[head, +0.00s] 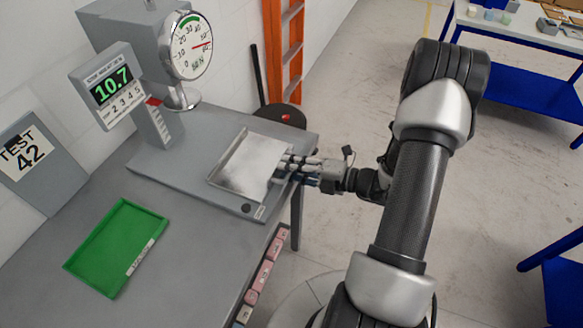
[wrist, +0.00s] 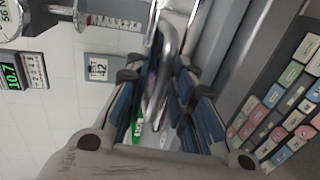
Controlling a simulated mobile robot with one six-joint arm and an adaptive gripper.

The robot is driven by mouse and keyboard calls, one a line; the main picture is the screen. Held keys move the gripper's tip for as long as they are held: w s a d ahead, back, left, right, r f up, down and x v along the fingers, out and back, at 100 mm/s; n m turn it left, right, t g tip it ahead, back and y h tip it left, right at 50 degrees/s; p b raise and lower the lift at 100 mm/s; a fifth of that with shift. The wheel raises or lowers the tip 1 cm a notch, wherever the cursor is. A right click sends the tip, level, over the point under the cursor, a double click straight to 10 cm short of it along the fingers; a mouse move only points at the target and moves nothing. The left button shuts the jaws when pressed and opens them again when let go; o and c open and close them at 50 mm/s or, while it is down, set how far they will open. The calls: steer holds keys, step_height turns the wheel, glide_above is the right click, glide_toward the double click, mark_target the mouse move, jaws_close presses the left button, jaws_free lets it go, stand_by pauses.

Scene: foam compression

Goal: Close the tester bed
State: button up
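The tester bed is a shallow silver tray (head: 248,165) with a raised left rim. It lies on the tester's grey base (head: 160,165), out to the right and front of the round press plate (head: 180,98). My gripper (head: 290,168) is at the bed's right edge in the head view. In the wrist view my gripper (wrist: 160,88) has its blue-padded fingers apart, one on each side of a shiny metal bar (wrist: 158,85), which looks like the bed's handle. A gap shows between the left finger and the bar. The head view hides the bar behind my fingers.
A dial gauge (head: 190,45) and a display reading 10.7 (head: 112,88) stand above the base. A green tray (head: 117,246) lies on the bench at front left. A TEST 42 board (head: 35,165) leans at the wall. Coloured bins (head: 262,275) sit under the bench edge.

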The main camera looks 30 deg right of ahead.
mark_target(229, 150)
jaws_close()
stand_by(0.5)
steer(key=shift+w+a, duration=0.25)
steer(key=r+p+x, duration=0.1)
steer(key=x, duration=0.5)
steer(key=r+x, duration=0.1)
steer(key=x, duration=0.5)
steer(key=r+p+x, duration=0.1)
steer(key=x, duration=0.5)
steer(key=shift+w+a+r+p, duration=0.25)
steer(key=shift+w+p, duration=0.1)
steer(key=shift+w, duration=0.1)
steer(key=shift+c, duration=0.3)
jaws_free()
steer(key=o, duration=0.3)
